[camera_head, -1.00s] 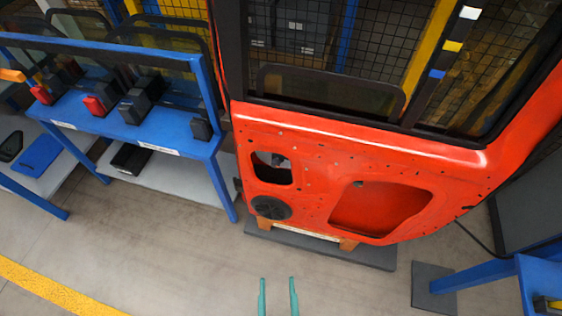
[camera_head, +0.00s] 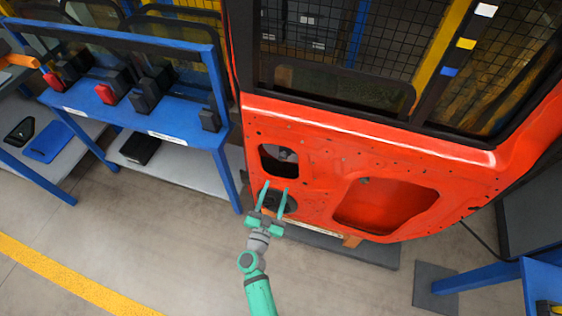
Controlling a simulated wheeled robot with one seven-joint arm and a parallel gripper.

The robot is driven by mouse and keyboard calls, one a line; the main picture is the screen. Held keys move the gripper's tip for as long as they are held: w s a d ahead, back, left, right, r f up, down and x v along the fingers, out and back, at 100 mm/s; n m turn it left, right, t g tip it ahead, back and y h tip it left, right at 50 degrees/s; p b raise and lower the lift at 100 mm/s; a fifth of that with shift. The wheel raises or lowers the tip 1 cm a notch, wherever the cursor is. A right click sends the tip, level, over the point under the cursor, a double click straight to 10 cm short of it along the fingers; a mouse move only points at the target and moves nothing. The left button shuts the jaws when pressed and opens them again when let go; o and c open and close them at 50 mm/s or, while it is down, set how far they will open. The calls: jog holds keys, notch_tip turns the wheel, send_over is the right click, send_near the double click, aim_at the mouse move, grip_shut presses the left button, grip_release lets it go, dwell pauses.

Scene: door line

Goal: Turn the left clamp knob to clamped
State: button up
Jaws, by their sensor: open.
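My gripper (camera_head: 274,188) is open and empty, with its two green fingers pointing up the picture toward the red door panel (camera_head: 330,150). Its tips overlap the lower left of the door, just below the smaller opening (camera_head: 272,163). A dark round speaker (camera_head: 292,203) is partly hidden behind the fingers. A small grey part (camera_head: 286,155) shows inside the smaller opening; I cannot tell what it is. I cannot make out a left clamp knob or its position. Whether the fingertips touch the door cannot be told.
A blue rack (camera_head: 180,125) with dark glass and red and black blocks stands left of the door. The door stands on a dark base (camera_head: 370,250) with wooden blocks. A blue-legged table (camera_head: 480,278) is at lower right. The floor (camera_head: 160,235) at lower left is clear.

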aim_at(282, 159)
jog(key=shift+h, duration=0.3)
jog(key=x, duration=0.4)
jog(key=a+f+x, duration=0.1)
jog(key=x, duration=0.4)
jog(key=a+x, duration=0.1)
jog(key=x, duration=0.3)
jog(key=shift+w+d+f, duration=0.15)
jog(key=shift+w, duration=0.45)
jog(key=shift+c, duration=0.6)
jog(key=c, duration=0.9)
